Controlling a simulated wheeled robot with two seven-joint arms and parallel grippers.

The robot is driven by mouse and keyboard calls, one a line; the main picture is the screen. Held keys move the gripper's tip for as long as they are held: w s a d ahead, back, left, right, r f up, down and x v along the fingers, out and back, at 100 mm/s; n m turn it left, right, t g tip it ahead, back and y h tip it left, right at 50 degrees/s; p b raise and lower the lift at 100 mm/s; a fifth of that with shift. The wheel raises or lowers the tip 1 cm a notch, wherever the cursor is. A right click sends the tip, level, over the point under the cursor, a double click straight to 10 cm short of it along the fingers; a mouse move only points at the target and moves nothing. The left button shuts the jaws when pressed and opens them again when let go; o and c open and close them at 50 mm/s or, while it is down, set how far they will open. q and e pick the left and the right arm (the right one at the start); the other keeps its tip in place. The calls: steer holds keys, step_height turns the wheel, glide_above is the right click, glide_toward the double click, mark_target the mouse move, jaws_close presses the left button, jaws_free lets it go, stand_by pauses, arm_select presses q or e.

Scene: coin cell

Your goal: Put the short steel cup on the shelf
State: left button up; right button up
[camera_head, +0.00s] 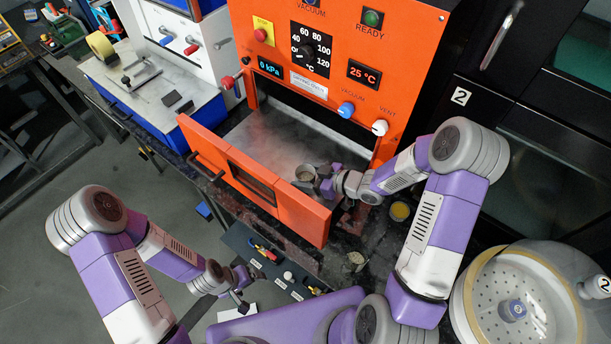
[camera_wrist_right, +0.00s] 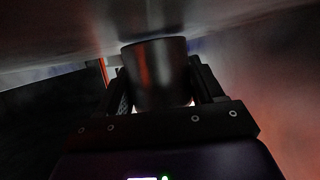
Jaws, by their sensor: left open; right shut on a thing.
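The short steel cup (camera_head: 305,173) is held by my right gripper (camera_head: 318,178) at the open front of the orange oven. In the right wrist view the cup (camera_wrist_right: 158,75) sits upright-looking between the two dark fingers (camera_wrist_right: 160,95), which are shut on it. The steel shelf (camera_head: 265,135) is inside the oven, and the cup is over its front right part. I cannot tell whether the cup touches the shelf. My left gripper (camera_head: 242,298) is open and empty, low near the black panel.
The orange oven door (camera_head: 228,167) hangs open in front of the shelf. A small cup-like thing (camera_head: 355,260) and a yellow dish (camera_head: 400,211) stand on the dark counter to the right. A round perforated vessel (camera_head: 510,300) is at the lower right. The shelf's left part is clear.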

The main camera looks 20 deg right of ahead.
steer(key=shift+f, duration=0.15)
steer(key=o, duration=1.1)
steer(key=shift+r, duration=0.2)
steer(key=p+v, duration=0.2)
steer(key=v, duration=1)
steer(key=shift+w, duration=0.1)
